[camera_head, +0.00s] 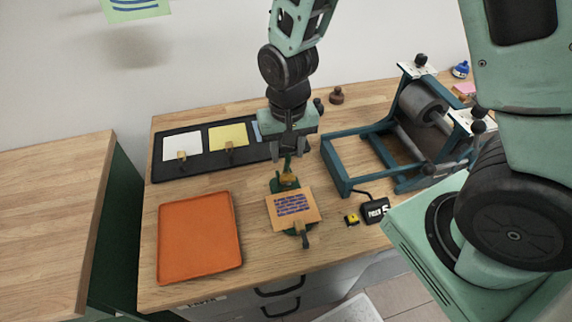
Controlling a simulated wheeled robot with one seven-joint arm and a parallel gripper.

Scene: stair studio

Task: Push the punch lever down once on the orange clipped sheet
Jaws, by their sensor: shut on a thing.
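The orange clipped sheet (273,213), with blue printing, lies at the middle of the table's front part. A dark lever handle (305,241) sticks out past the sheet's near edge. Whether the sheet sits inside the punch's slot cannot be told.
An orange tray (163,266) is at the left. A black rack (163,176) behind it holds a white sheet (183,145) and a yellow sheet (229,135) with clips. A blue-framed roller press (340,169) stands right. A counter display (375,209) and yellow block (352,219) lie right of the sheet.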

